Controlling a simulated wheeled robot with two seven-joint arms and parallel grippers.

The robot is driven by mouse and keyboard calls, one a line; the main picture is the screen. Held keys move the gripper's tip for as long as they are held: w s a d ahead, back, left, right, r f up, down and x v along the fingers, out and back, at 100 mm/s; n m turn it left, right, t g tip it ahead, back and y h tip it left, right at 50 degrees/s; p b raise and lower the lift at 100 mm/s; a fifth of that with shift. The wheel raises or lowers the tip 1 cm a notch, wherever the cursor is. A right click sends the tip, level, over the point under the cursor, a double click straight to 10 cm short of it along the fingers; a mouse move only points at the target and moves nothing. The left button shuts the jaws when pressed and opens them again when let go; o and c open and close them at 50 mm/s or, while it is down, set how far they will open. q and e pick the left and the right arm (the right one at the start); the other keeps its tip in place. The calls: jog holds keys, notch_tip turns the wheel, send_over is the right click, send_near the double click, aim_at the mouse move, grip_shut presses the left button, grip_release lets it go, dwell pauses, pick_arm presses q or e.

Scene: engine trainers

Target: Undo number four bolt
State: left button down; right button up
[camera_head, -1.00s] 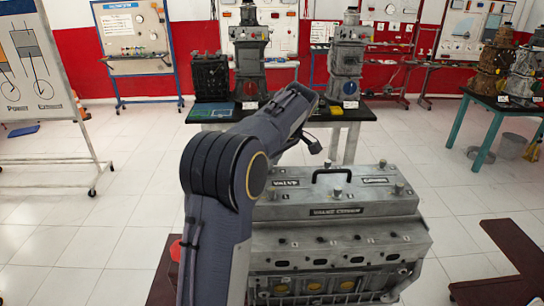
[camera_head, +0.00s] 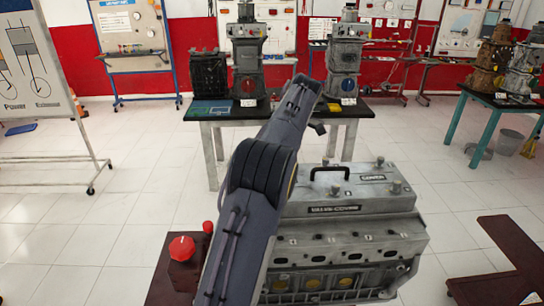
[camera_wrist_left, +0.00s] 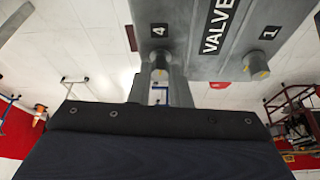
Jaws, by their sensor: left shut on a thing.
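The engine (camera_head: 340,245) stands in front of me with its grey valve cover (camera_head: 360,200) and black handle (camera_head: 330,170) on top. In the left wrist view the number four bolt (camera_wrist_left: 159,62) stands beside the cover's "4" mark. My left gripper (camera_wrist_left: 158,85) is shut on this bolt, its grey fingers on either side of the shank. Another bolt (camera_wrist_left: 257,66) stands by the "1" mark, clear of the fingers. In the head view my left arm hides the cover's left part, and its fingertips cannot be made out. My right gripper is not in view.
A red knob (camera_head: 182,248) sits on the brown stand (camera_head: 170,285) left of the engine. A dark table (camera_head: 205,115) with engine models stands behind. Another brown stand (camera_head: 505,265) is at right. The white floor (camera_head: 130,200) is clear at left.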

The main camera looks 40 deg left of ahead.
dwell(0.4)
pick_arm(q)
jog(key=c, duration=1.3)
grip_release()
jog(key=shift+c, duration=0.2)
